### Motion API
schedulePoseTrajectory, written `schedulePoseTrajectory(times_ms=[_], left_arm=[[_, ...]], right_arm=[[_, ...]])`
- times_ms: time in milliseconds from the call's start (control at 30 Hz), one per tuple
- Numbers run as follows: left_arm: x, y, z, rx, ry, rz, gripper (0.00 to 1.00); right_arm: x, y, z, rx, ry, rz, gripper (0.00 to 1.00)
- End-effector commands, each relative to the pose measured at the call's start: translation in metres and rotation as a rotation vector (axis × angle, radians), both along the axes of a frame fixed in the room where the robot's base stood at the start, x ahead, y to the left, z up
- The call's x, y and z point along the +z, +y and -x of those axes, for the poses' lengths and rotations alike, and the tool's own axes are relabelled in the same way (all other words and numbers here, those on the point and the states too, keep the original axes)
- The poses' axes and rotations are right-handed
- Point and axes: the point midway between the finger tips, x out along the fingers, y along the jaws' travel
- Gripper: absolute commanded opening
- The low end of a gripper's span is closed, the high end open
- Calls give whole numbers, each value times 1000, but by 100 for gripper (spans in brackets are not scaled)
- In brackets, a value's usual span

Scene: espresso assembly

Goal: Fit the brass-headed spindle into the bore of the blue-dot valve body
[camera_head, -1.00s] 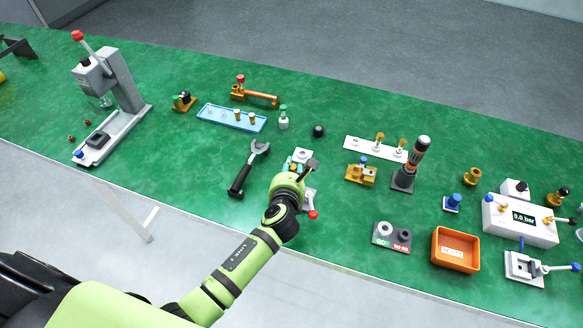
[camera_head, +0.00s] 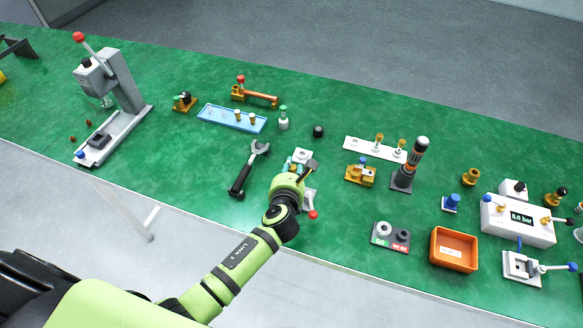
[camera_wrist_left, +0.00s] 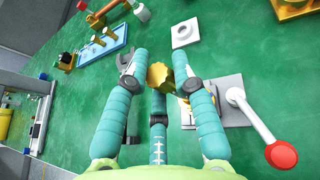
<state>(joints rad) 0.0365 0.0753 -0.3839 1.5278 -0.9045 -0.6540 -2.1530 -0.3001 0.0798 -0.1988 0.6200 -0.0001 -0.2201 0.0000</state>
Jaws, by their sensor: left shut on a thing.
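My left gripper (camera_head: 303,170) is over the small lever clamp near the table's front edge. In the left wrist view its teal fingers (camera_wrist_left: 158,72) are closed around a knurled brass head (camera_wrist_left: 158,77), which I take to be the spindle's. The spindle's shaft is hidden. Just beyond the fingers, a grey clamp with a red-knobbed lever (camera_wrist_left: 255,118) holds a partly hidden brass piece (camera_wrist_left: 184,108). I cannot tell whether it is the blue-dot valve body, or whether the spindle touches it. My right gripper is not in view.
A wrench (camera_head: 247,168) lies left of the gripper. A white square ring block (camera_head: 302,156) stands behind it. To the right are a brass block (camera_head: 360,175), a white rack (camera_head: 366,151) with brass-headed pieces, a dark upright tool (camera_head: 412,165) and an orange bin (camera_head: 454,250).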

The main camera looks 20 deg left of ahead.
Motion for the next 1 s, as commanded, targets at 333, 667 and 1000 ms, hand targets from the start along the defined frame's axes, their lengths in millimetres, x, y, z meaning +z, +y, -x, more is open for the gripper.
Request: schedulePoseTrajectory(times_ms=[333, 667, 1000], left_arm=[[-1, 0, 0, 0, 0, -1, 0], [-7, 0, 0, 0, 0, -1, 0], [-14, 0, 0, -1, 0, 0, 0]], right_arm=[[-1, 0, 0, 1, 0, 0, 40], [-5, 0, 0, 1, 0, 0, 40], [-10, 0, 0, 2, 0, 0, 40]])
